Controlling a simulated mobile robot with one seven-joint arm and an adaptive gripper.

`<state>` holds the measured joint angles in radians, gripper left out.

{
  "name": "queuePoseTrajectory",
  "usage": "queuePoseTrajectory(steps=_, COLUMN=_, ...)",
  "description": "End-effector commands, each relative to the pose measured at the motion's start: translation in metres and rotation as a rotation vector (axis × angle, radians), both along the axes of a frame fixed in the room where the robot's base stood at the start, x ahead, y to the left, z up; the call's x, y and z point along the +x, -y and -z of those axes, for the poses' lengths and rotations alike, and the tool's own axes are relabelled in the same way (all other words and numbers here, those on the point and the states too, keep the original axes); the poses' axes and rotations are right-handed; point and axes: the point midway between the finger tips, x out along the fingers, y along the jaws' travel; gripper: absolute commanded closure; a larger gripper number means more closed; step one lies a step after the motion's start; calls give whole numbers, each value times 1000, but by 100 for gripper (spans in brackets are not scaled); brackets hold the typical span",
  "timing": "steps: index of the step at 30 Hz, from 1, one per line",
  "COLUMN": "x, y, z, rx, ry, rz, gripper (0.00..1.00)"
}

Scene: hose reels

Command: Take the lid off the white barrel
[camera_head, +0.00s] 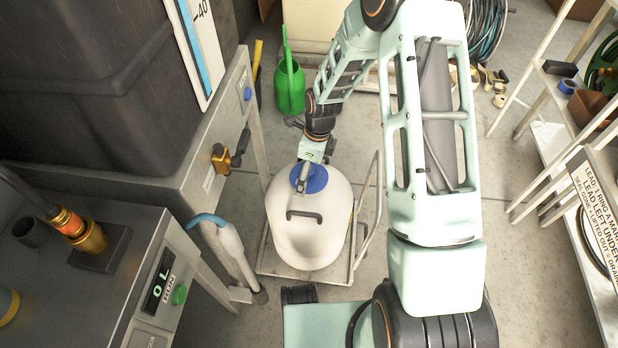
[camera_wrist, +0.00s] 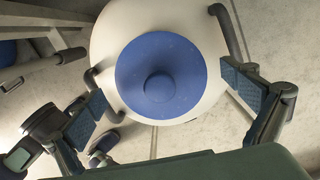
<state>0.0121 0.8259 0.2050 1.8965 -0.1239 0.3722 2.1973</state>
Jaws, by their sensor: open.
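The white barrel (camera_head: 309,225) stands upright on a low wheeled frame in the middle of the head view. Its rounded white body (camera_wrist: 105,40) also shows in the wrist view. The round blue lid (camera_head: 312,180) sits on the barrel's top. In the wrist view the lid (camera_wrist: 190,65) has a raised round knob (camera_wrist: 159,87) at its centre. My gripper (camera_head: 303,180) is over the lid in the head view. In the wrist view my gripper (camera_wrist: 165,100) is open, its blue-padded fingers wide apart on either side of the lid and knob. Whether the gripper touches the lid cannot be told.
Dark handles stick out from the barrel (camera_head: 304,214). A bench with a control panel (camera_head: 160,290) and a pipe with a blue hooked end (camera_head: 230,245) are at the left. A green watering can (camera_head: 289,85) stands behind. Shelves (camera_head: 550,110) line the right.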

Motion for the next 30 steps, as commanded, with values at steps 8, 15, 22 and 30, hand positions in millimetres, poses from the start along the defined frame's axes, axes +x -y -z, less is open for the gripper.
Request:
queuePoseTrajectory(steps=8, x=0, y=0, z=-1, rx=0, ry=0, rz=0, gripper=15)
queuePoseTrajectory(steps=15, x=0, y=0, z=-1, rx=0, ry=0, rz=0, gripper=41)
queuePoseTrajectory(steps=22, x=0, y=0, z=-1, rx=0, ry=0, rz=0, gripper=45)
queuePoseTrajectory(steps=30, x=0, y=0, z=-18, rx=0, ry=1, rz=0, gripper=45)
